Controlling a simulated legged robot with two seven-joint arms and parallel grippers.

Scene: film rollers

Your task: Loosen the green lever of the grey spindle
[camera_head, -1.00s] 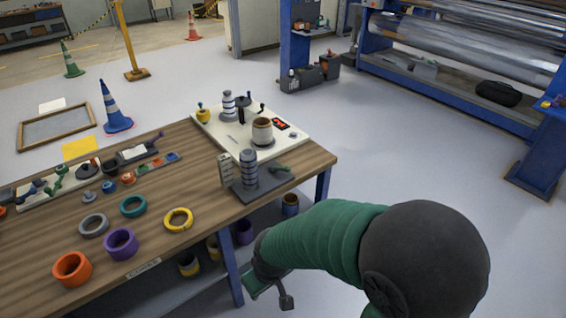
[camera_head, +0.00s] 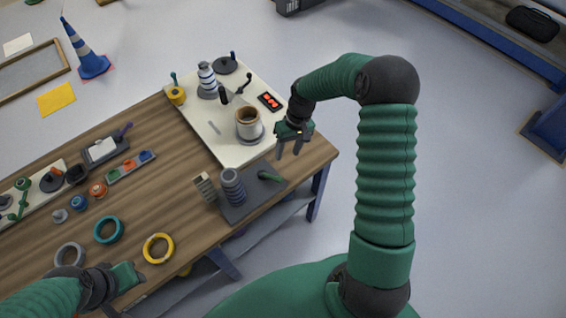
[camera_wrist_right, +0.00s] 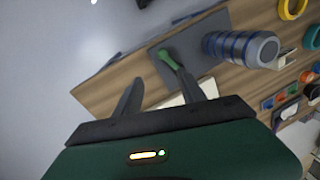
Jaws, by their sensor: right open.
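The grey spindle (camera_head: 232,186) stands upright on a dark grey base plate (camera_head: 240,211) near the table's front right corner. Its green lever (camera_head: 270,177) lies on the right part of that plate. My right gripper (camera_head: 288,155) is open and empty, above the table's right edge, up and to the right of the lever in the head view. In the right wrist view, the lever (camera_wrist_right: 171,60) shows just beyond the open fingers (camera_wrist_right: 159,77), with the spindle (camera_wrist_right: 238,48) to its right. My left gripper (camera_head: 128,276) is at the table's front left; its fingers are unclear.
A white board (camera_head: 210,128) with a cup (camera_head: 248,122), a striped spindle and cranks lies behind the plate. A small beige block (camera_head: 204,186) stands left of the spindle. Teal (camera_head: 108,230) and yellow (camera_head: 158,248) rings lie on the table.

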